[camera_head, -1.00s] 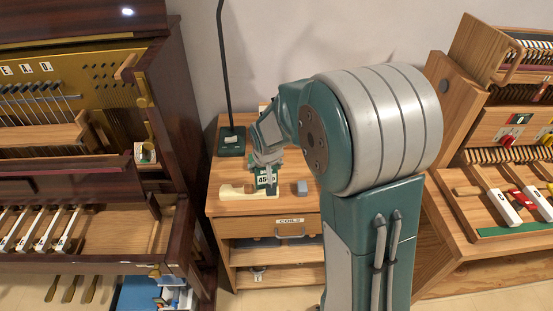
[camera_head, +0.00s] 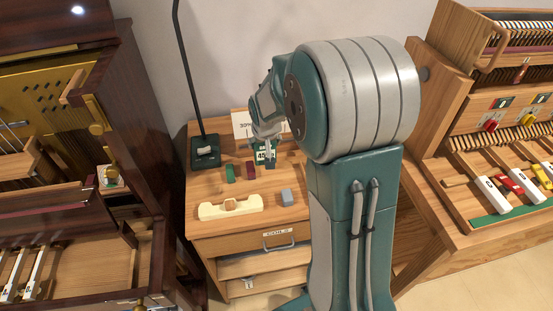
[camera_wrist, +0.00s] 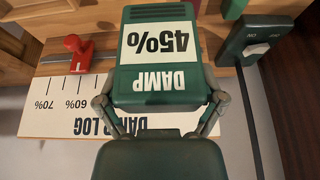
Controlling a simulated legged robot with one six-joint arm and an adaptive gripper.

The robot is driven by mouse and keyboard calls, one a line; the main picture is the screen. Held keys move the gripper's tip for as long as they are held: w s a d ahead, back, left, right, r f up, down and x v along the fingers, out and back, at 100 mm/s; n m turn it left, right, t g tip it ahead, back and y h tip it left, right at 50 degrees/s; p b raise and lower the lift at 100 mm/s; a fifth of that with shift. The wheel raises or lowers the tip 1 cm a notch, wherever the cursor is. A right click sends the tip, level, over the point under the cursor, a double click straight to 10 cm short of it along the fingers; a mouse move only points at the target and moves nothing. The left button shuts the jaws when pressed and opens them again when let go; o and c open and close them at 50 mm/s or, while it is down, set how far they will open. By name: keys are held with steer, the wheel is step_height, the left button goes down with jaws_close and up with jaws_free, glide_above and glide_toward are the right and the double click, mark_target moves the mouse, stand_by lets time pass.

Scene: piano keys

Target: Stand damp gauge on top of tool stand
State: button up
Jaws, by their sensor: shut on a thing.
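The damp gauge (camera_wrist: 158,50) is a green block with a white "45%" and "DAMP" face, which reads upside down in the wrist view. My gripper (camera_wrist: 160,108) is shut on it, with one finger on each side. In the head view the gauge (camera_head: 264,157) shows small below my gripper (camera_head: 266,138), over the back part of a wooden cabinet top (camera_head: 200,185), which appears to be the tool stand. I cannot tell whether its base touches the top.
A "DAMP LOG" card (camera_wrist: 60,122) with a red marker (camera_wrist: 76,50) is beside the gauge. A lamp base (camera_head: 205,151), green block (camera_head: 229,173), red block (camera_head: 250,170), cream holder (camera_head: 230,208) and grey block (camera_head: 287,197) stand on the top. Piano mechanisms flank the cabinet.

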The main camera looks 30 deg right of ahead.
steer(key=d+f, duration=0.1)
steer(key=f, duration=0.2)
steer(key=d+f, duration=0.1)
steer(key=f, duration=0.1)
steer(key=d+f, duration=0.2)
steer(key=f, duration=0.1)
steer(key=shift+w+f, duration=0.25)
steer(key=shift+f, duration=0.05)
steer(key=o, duration=0.9)
steer(key=shift+a, duration=0.1)
